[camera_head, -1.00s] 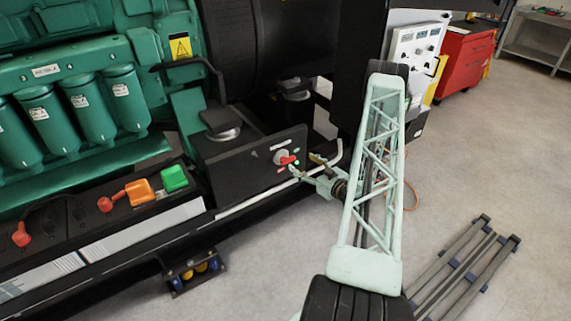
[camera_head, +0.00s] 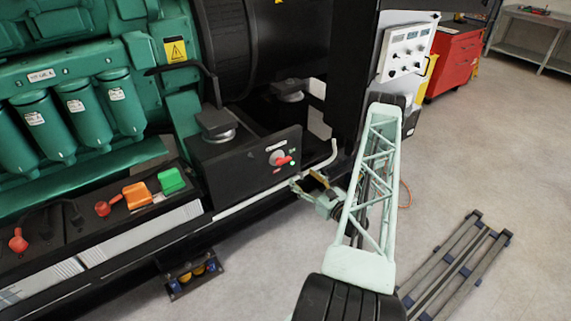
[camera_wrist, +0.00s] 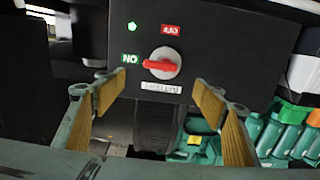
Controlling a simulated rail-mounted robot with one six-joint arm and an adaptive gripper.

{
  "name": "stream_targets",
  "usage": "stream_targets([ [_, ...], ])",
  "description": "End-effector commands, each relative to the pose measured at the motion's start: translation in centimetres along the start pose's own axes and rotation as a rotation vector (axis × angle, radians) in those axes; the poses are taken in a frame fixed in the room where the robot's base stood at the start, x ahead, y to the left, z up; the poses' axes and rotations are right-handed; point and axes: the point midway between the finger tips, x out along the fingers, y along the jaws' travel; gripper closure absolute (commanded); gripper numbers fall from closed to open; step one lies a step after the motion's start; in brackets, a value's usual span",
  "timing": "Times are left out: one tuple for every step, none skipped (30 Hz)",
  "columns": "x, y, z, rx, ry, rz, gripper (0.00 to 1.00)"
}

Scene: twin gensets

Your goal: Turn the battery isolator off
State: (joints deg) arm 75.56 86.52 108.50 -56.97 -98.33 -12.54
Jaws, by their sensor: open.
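The battery isolator is a round grey switch with a red handle (camera_head: 284,161) on a black box (camera_head: 245,165) at the genset's base. In the wrist view the red handle (camera_wrist: 158,65) points left toward a green label reading ON upside down. A red label (camera_wrist: 169,30) is above the switch, and a green lamp (camera_wrist: 132,26) is lit at upper left. My gripper (camera_head: 307,179) is open and empty, just below and right of the switch in the head view. In the wrist view its tan-padded fingers (camera_wrist: 160,90) stand either side of the switch, apart from it.
A green genset (camera_head: 90,90) with several filters fills the left. Orange (camera_head: 137,195) and green (camera_head: 171,180) terminal covers sit on the battery tray. A bent pale pipe (camera_head: 328,160) is close right of the box.

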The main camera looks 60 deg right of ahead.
Motion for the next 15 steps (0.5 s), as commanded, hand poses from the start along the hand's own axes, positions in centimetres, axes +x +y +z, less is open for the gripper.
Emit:
stream_targets([
  [0.1, 0.0, 0.0, 0.000, 0.000, 0.000, 0.36],
  [0.1, 0.0, 0.0, 0.000, 0.000, 0.000, 0.36],
  [0.2, 0.0, 0.0, 0.000, 0.000, 0.000, 0.36],
  [0.2, 0.0, 0.0, 0.000, 0.000, -0.001, 0.36],
  [0.3, 0.0, 0.0, 0.000, 0.000, -0.001, 0.36],
  [0.5, 0.0, 0.0, -0.001, 0.000, -0.001, 0.36],
  [0.7, -0.1, 0.0, -0.001, 0.000, -0.001, 0.36],
  [0.8, -0.1, 0.0, -0.001, 0.000, -0.002, 0.36],
  [1.0, -0.1, 0.0, -0.001, 0.000, -0.002, 0.36],
  [1.2, -0.1, 0.0, -0.001, 0.000, -0.002, 0.36],
  [1.5, -0.1, 0.0, -0.001, 0.000, -0.002, 0.36],
  [1.8, -0.1, 0.0, -0.002, 0.000, -0.002, 0.36],
  [2.0, -0.1, 0.0, -0.002, 0.000, -0.002, 0.36],
  [2.3, -0.1, 0.0, -0.001, 0.000, -0.001, 0.36],
  [2.7, -0.1, 0.0, -0.001, 0.001, -0.002, 0.36],
])
